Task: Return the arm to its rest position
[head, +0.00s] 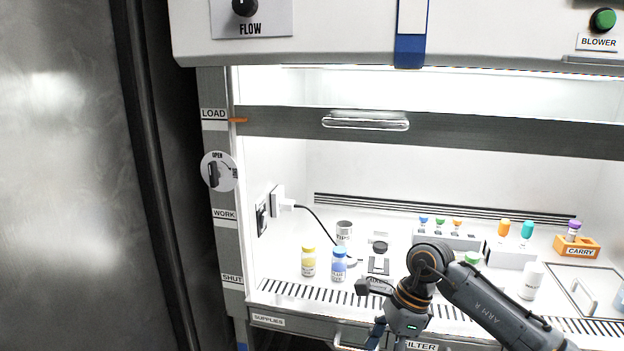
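My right arm (490,310) comes in from the lower right, in front of the cabinet opening. Its wrist bends downward over the cabinet's front edge. My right gripper (388,341) points down at the bottom edge of the head view. Its fingertips are cut off, so I cannot tell whether it is open or holds anything. My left arm and gripper are not in view.
The cabinet's sash (270,122) is raised. Inside stand a yellow-capped bottle (308,262), a blue-capped bottle (338,265), a tips cup (344,232), vial racks, an orange carry rack (576,246) and a white bottle (531,281). A supplies drawer (290,325) lies below.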

